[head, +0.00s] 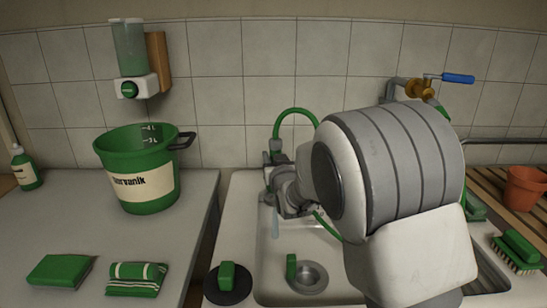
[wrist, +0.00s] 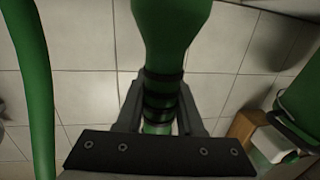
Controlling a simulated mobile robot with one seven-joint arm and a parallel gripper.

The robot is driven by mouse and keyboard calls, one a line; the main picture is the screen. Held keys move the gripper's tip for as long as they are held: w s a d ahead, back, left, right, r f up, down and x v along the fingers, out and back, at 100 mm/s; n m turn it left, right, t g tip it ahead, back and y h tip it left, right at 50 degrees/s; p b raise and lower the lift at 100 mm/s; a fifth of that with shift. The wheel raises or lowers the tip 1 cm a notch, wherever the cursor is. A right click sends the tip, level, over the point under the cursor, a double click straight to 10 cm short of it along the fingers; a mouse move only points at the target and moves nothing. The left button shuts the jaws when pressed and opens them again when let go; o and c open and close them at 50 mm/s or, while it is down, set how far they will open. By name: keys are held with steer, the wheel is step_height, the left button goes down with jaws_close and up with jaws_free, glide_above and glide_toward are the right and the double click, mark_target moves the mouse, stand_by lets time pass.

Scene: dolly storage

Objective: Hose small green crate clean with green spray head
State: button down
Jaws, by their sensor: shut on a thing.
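My gripper (head: 283,182) is above the sink's left part in the head view. In the wrist view its fingers (wrist: 160,118) are shut around a green, dark-banded piece that appears to be the green spray head (wrist: 172,35). A green hose (head: 296,112) loops up behind my gripper, and it also shows at the left of the wrist view (wrist: 36,100). A pale bluish streak (head: 275,222) hangs below my gripper; it looks like water. I cannot make out the small green crate for certain; my arm hides much of the sink.
A white sink (head: 245,245) has a drain (head: 308,277) near the front. A green bucket (head: 148,192), a green sponge (head: 60,270) and a folded cloth (head: 137,278) are on the left counter. A brush (head: 517,250) and a pot (head: 524,187) are at right. A blue-handled tap (head: 457,78) is on the wall.

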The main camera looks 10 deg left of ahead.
steer(key=shift+f+b, duration=1.5)
steer(key=shift+b, duration=0.15)
steer(key=shift+c, duration=2.3)
jaws_free()
steer(key=shift+b+v, duration=0.45)
steer(key=shift+v, duration=1.05)
